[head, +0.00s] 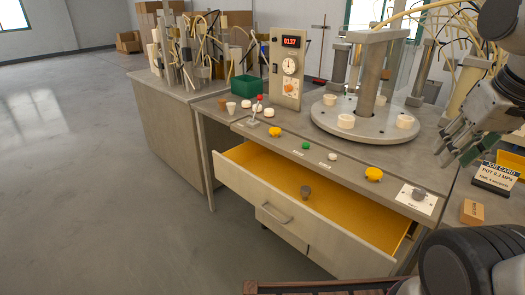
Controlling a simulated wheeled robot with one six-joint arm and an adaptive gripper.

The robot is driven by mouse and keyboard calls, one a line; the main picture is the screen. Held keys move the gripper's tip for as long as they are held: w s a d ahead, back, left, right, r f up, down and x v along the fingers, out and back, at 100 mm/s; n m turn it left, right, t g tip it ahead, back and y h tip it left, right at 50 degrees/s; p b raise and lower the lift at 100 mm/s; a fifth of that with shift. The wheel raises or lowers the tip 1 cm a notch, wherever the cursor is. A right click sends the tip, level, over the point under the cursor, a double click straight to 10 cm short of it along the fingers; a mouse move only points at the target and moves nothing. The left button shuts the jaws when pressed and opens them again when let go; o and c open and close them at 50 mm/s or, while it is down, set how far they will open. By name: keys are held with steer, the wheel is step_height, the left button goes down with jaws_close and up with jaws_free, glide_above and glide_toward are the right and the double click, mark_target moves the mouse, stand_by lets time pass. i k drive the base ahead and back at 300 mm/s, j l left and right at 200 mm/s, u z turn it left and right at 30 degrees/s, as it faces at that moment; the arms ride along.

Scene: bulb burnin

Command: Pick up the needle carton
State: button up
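A small tan carton (472,212) lies on the grey worktop at the right, in front of the job card. It looks like the needle carton, but I cannot read any label on it. My gripper (455,149) hangs at the right edge, above and behind the carton and apart from it. Its fingers are spread, and I see nothing between them.
The job card (495,178) stands just behind the carton. A yellow-lined drawer (262,172) is pulled open below the bench, with a small grey piece inside. A round turntable (365,127) carries white cups. Buttons and a lever line the bench's front. The floor at left is clear.

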mark_target(471, 213)
steer(key=l+z, duration=0.1)
steer(key=z, duration=0.25)
steer(key=l+z, duration=0.1)
steer(key=z, duration=0.2)
steer(key=l+z, duration=0.1)
steer(key=z, duration=0.25)
steer(key=k+j+z, duration=0.1)
steer(key=j+z, duration=0.4)
steer(key=j, duration=0.35)
